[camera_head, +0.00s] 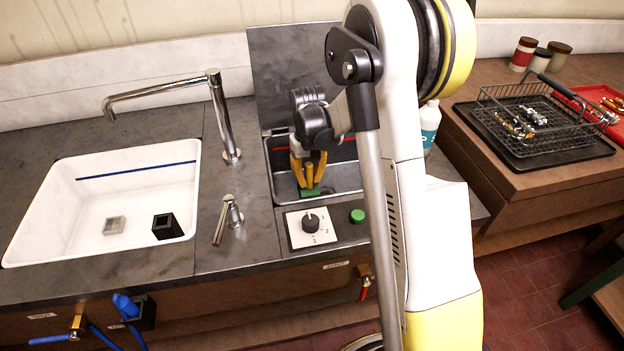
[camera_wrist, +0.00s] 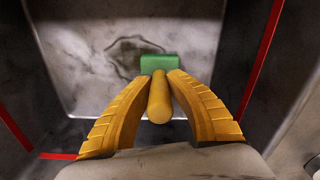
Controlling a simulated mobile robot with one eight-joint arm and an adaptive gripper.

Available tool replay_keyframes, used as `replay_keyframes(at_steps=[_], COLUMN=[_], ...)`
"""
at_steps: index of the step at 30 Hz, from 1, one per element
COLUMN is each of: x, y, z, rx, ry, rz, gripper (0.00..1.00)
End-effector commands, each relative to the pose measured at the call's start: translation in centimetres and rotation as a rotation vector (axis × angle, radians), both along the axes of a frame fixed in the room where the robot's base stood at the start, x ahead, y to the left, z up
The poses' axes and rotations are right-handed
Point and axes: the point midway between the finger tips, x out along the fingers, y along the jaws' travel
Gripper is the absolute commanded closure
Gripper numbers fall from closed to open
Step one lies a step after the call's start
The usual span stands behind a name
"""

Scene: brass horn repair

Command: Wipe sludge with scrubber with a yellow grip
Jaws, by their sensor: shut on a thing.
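My gripper (camera_head: 309,169) is down inside the steel basin (camera_head: 346,178) in the counter. Its yellow fingers (camera_wrist: 158,88) are shut on the yellow grip of the scrubber (camera_wrist: 160,100). The scrubber's green head (camera_wrist: 158,64) points away from my gripper toward the basin floor. It also shows as a small green patch in the head view (camera_head: 310,191). A dark, uneven sludge stain (camera_wrist: 124,52) lies on the basin floor, beside and partly behind the green head. Whether the head touches the floor is not clear.
Basin walls with a red line (camera_wrist: 262,58) stand close around my gripper. A raised dark lid (camera_head: 292,70) is behind the basin. A dial panel (camera_head: 311,227) and a green button (camera_head: 357,216) are in front. A white sink (camera_head: 60,215) lies left; a wire basket (camera_head: 535,115) stands right.

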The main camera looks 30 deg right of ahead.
Motion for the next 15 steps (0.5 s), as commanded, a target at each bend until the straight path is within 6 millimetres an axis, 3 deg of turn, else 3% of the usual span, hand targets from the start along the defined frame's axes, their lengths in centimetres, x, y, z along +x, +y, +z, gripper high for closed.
replay_keyframes(at_steps=[4, 5, 15], x=[0.2, 0.3, 0.4], y=[0.3, 0.3, 0.6], z=[0.9, 0.0, 3.4], rx=[0.000, 0.000, 0.000], ry=[0.000, 0.000, 0.000], rz=[-0.001, 0.000, 0.000], gripper=[1.00, 1.00, 1.00])
